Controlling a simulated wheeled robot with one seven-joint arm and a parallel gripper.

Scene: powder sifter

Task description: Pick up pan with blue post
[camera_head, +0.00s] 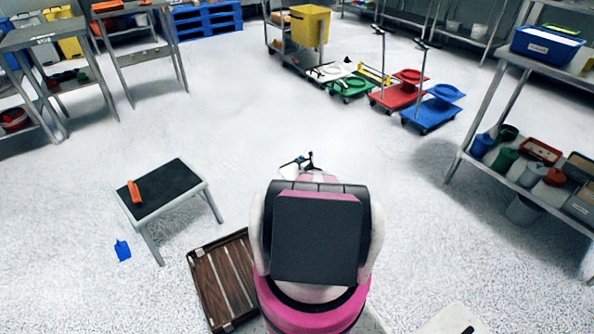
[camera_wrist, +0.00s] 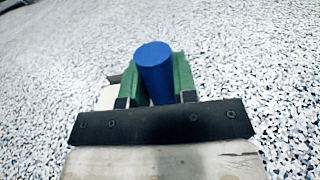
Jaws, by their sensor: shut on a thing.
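In the wrist view, a solid blue cylindrical post (camera_wrist: 153,60) stands between the two green finger pads of my gripper (camera_wrist: 156,84). The pads press against its sides, so my gripper is shut on the post. Any pan joined to the post is hidden behind the fingers and the dark bracket. In the head view, my gripper (camera_head: 300,162) shows small beyond my pink and white arm, over the open floor, with a small bluish part at its left.
A black-topped step stool (camera_head: 165,190) holds an orange object; a blue scoop (camera_head: 123,250) lies beside it. A brown slatted pallet (camera_head: 222,280) lies left of my arm. Coloured dollies (camera_head: 432,112) and shelving (camera_head: 510,180) stand right. The middle floor is clear.

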